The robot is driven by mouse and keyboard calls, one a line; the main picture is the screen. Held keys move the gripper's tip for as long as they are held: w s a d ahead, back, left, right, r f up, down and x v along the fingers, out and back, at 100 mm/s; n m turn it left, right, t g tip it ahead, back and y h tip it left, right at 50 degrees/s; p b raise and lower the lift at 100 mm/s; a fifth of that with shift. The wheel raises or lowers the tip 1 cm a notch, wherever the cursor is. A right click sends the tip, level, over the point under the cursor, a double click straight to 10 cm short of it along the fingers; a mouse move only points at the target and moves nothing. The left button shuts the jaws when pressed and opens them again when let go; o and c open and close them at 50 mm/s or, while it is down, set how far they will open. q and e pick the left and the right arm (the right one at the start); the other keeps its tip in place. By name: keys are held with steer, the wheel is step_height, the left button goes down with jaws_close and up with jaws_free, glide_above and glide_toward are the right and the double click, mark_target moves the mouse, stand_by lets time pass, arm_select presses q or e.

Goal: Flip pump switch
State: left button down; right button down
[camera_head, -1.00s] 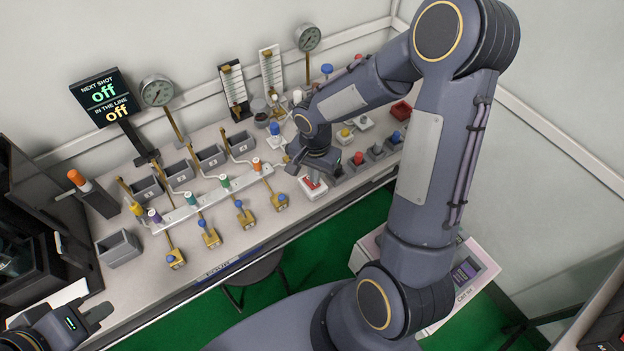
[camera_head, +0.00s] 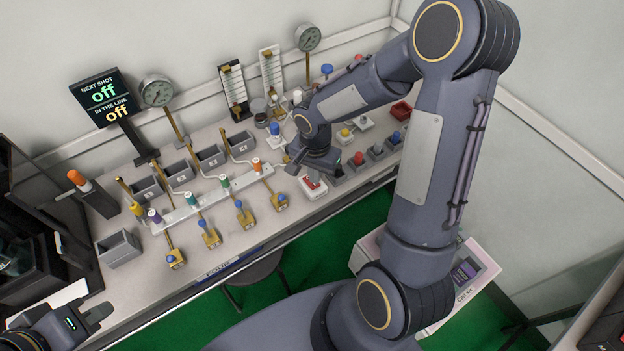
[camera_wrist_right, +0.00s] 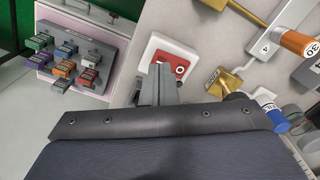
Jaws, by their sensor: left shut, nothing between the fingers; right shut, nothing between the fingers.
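A red rocker switch on a white square base (camera_head: 313,187) sits near the front edge of the bench in the head view. In the right wrist view the red switch (camera_wrist_right: 170,65) carries white marks, and the fingers cover part of it. My right gripper (camera_wrist_right: 159,75) is shut and empty, with its fingertips at the switch; I cannot tell whether they touch it. In the head view this gripper (camera_head: 292,166) is just up and left of the switch. My left gripper (camera_head: 104,310) is shut and empty at the lower left, far from the switch.
Brass valves with blue knobs (camera_head: 243,214) line the bench's front. Grey-based buttons (camera_head: 358,161) stand right of the switch. A blue-capped part (camera_wrist_right: 270,112) is close beside my right gripper.

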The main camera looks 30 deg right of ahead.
steer(key=shift+f+b, duration=0.95)
stand_by(0.8)
steer(key=shift+r+p, duration=2.3)
steer(key=shift+r, duration=1.2)
steer(key=s+a+r+n+t+y, duration=0.2)
steer(key=s+r+n, duration=0.2)
steer(key=s+r, duration=0.3)
steer(key=s+a+r+n+t+y, duration=0.1)
steer(key=s+a+r+n+t, duration=0.1)
steer(key=s+r+n, duration=0.3)
steer(key=s+r+t, duration=0.1)
steer(key=s+r, duration=0.2)
steer(key=s, duration=0.2)
steer(key=shift+r+t+y, duration=0.2)
steer(key=shift+t+y, duration=0.1)
steer(key=shift+y, duration=0.1)
